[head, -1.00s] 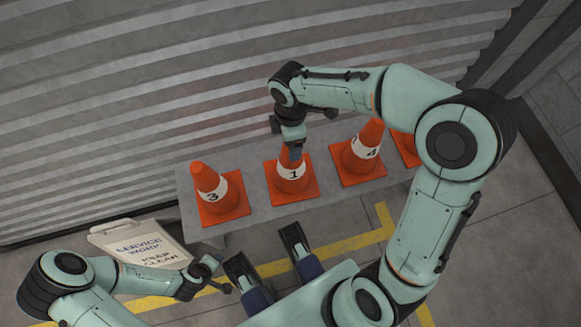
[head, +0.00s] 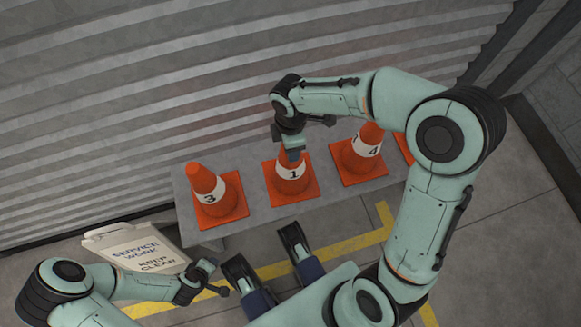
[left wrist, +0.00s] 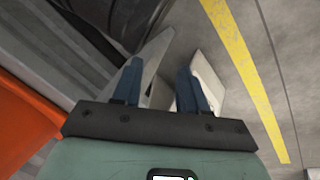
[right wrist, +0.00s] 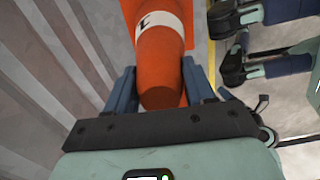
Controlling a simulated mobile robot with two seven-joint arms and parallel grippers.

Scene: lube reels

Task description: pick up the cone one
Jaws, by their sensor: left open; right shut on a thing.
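The orange cone marked 1 (head: 290,185) stands upright on a grey bench (head: 262,215), between the cone marked 3 (head: 216,192) and the cone marked 4 (head: 362,158). My right gripper (head: 292,157) reaches down from above and is shut on the top of cone 1. In the right wrist view cone 1 (right wrist: 162,60) lies between the two blue fingers, its white band showing beyond them. My left gripper (head: 215,277) is open and empty, low at the left of the head view. In the left wrist view its fingers (left wrist: 158,85) are apart.
Another orange cone (head: 404,147) is partly hidden behind my right arm. A white sign reading "SERVICE WORK KEEP CLEAR" (head: 138,248) stands left of the bench. A corrugated metal wall (head: 130,90) rises behind. Yellow lines (head: 345,245) mark the floor in front.

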